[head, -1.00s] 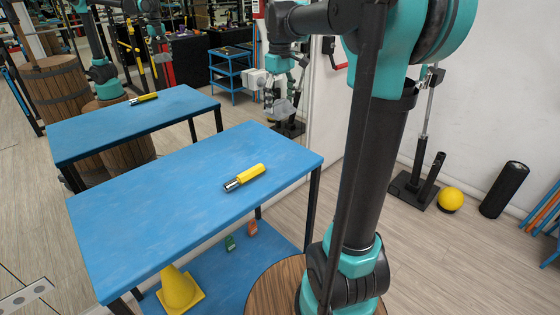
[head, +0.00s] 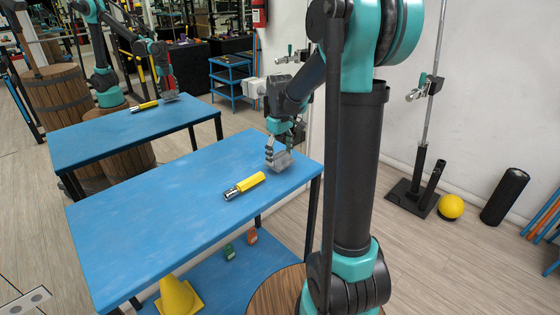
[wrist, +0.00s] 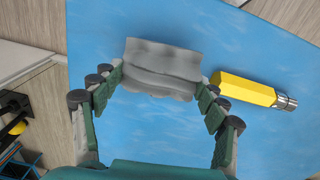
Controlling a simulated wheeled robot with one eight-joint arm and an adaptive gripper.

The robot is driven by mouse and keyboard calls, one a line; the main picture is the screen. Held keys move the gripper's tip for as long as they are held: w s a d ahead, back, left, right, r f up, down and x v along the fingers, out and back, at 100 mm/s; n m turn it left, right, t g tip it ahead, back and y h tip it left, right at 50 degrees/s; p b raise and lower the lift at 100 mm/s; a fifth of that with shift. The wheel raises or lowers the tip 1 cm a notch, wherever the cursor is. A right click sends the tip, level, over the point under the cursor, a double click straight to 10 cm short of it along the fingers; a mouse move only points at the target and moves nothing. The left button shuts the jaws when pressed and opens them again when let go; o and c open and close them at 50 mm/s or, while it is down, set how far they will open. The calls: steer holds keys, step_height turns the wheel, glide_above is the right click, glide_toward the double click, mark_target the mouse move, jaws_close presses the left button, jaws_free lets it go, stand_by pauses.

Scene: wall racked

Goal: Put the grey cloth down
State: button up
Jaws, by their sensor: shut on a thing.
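The grey cloth (wrist: 162,68) is a small folded bundle between the fingertips of my gripper (wrist: 160,85) in the wrist view. My gripper is shut on it. In the head view the cloth (head: 281,160) hangs below my gripper (head: 279,150), at the far right part of the blue table (head: 150,210). It is at or just above the tabletop; I cannot tell if it touches. The blue tabletop (wrist: 150,125) fills most of the wrist view below the cloth.
A yellow-handled tool (head: 244,187) with a metal end lies on the table close to the cloth; it also shows in the wrist view (wrist: 250,90). The left part of the tabletop is bare. A yellow cone (head: 178,297) stands on the lower shelf.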

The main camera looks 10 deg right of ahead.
mark_target(279, 155)
step_height(279, 155, down, 3)
steer(key=shift+r, duration=0.2)
steer(key=o, duration=1)
steer(key=shift+f, duration=0.15)
step_height(279, 155, up, 17)
steer(key=s+d+f+m+t, duration=0.1)
steer(key=s+f+m, duration=0.1)
steer(key=s+f, duration=0.5)
steer(key=s+d+f+m+t, duration=0.1)
steer(key=s+f+m, duration=0.2)
steer(key=s+f, duration=0.4)
steer(key=s+d+f+m+t, duration=0.2)
steer(key=s+f, duration=0.6)
steer(key=s, duration=0.1)
steer(key=shift+m, duration=0.3)
